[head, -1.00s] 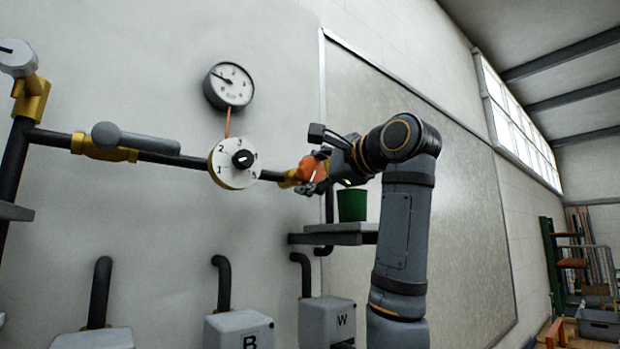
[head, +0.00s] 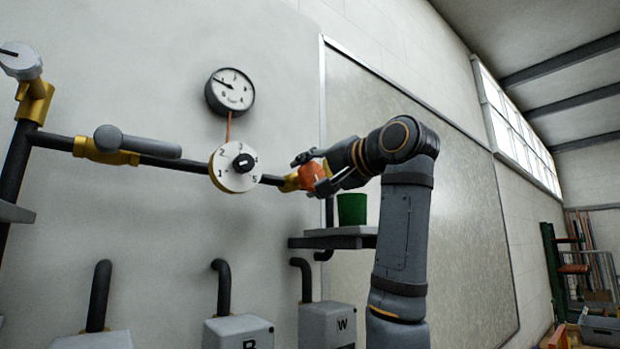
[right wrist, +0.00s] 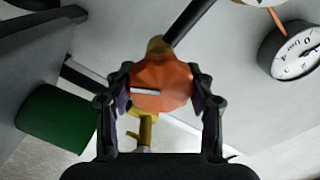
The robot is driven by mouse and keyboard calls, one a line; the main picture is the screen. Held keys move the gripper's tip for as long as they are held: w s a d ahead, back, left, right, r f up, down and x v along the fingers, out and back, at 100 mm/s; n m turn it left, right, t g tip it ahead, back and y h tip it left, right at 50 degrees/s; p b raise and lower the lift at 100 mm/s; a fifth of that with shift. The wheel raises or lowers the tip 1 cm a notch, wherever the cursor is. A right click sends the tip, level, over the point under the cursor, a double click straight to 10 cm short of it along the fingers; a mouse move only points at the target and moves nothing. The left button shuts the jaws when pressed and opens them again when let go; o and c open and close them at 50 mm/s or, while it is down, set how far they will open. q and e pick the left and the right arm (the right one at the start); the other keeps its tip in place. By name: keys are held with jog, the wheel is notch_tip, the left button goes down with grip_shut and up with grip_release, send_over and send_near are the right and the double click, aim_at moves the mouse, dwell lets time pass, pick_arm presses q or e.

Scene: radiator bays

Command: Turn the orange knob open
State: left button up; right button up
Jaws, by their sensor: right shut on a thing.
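The orange knob (head: 312,174) sits on a brass valve (head: 291,184) at the right end of the dark wall pipe. In the right wrist view the orange knob (right wrist: 161,83) is faceted, with a pale line on its face. My right gripper (head: 313,173) is shut on the knob; in the right wrist view the right gripper's fingers (right wrist: 160,92) press on it from both sides. The fingers hide part of the knob in the head view. My left gripper is not in view.
A white numbered dial (head: 234,167) is on the pipe left of the knob, below a round gauge (head: 230,91). A green cup (head: 352,209) stands on a small shelf (head: 333,241) just below my right gripper. Grey boxes (head: 327,324) with bent pipes are lower down.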

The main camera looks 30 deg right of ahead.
jog(key=n, duration=0.4)
jog(key=shift+a+f+n, duration=0.1)
jog(key=shift+f+n, duration=0.05)
jog(key=shift+n, duration=0.25)
jog(key=n, duration=0.3)
jog(key=shift+n+p, duration=0.3)
jog(key=n, duration=0.3)
jog(key=shift+n+p, duration=0.3)
jog(key=n, duration=0.3)
jog(key=shift+n+p, duration=0.3)
jog(key=shift+p, duration=0.05)
jog(key=n+p, duration=0.1)
jog(key=n, duration=0.2)
jog(key=shift+a+n, duration=0.1)
jog(key=shift+n, duration=0.2)
jog(key=n+p, duration=0.1)
jog(key=n, duration=0.2)
jog(key=shift+n, duration=0.3)
jog(key=n+p, duration=0.2)
jog(key=n, duration=0.2)
jog(key=shift+f+n+p, duration=0.1)
jog(key=shift+n+p, duration=0.7)
jog(key=shift+n, duration=1.2)
